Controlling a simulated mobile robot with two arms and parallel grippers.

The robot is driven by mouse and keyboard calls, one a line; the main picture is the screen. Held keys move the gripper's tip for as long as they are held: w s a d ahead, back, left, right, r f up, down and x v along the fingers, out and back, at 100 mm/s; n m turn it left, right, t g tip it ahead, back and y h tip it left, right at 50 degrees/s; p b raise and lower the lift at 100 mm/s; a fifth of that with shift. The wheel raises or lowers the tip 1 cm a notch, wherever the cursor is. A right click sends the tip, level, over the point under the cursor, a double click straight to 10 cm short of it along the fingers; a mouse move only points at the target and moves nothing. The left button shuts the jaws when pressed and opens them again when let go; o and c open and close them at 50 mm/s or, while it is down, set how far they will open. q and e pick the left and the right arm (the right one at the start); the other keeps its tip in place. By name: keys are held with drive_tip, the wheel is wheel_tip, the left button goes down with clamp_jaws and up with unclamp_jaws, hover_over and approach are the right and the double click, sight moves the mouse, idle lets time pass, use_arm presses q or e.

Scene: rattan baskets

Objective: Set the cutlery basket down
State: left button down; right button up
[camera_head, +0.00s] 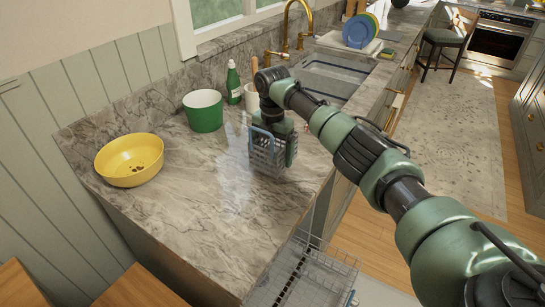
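The cutlery basket (264,160) is a grey lattice box with a blue handle, near the counter's front edge. It looks upright, at or just above the marble countertop (215,195); I cannot tell whether its base touches. My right arm comes in from the right and bends down over it. My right gripper (279,128) is at the top of the basket, against or beside the handle. Its fingertips are hidden by the gripper body and basket, so its grip on the handle cannot be made out. My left gripper is not in view.
A green pot (204,116), a green bottle (233,83) and a yellow bowl (130,163) stand behind and left of the basket. The sink (328,78) and a dish rack with plates (358,32) are farther back. A wire dishwasher rack (308,275) is pulled out below. The counter's front left is clear.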

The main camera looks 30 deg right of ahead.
wheel_tip(320, 180, down, 2)
drive_tip(key=shift+w+f, duration=0.1)
drive_tip(key=shift+f, duration=0.15)
drive_tip(key=shift+f, duration=0.15)
drive_tip(key=o, duration=1.2)
drive_tip(key=shift+o, duration=0.2)
wheel_tip(320, 180, up, 12)
drive_tip(key=b, duration=0.1)
drive_tip(key=shift+r+b, duration=0.2)
drive_tip(key=shift+b, duration=0.2)
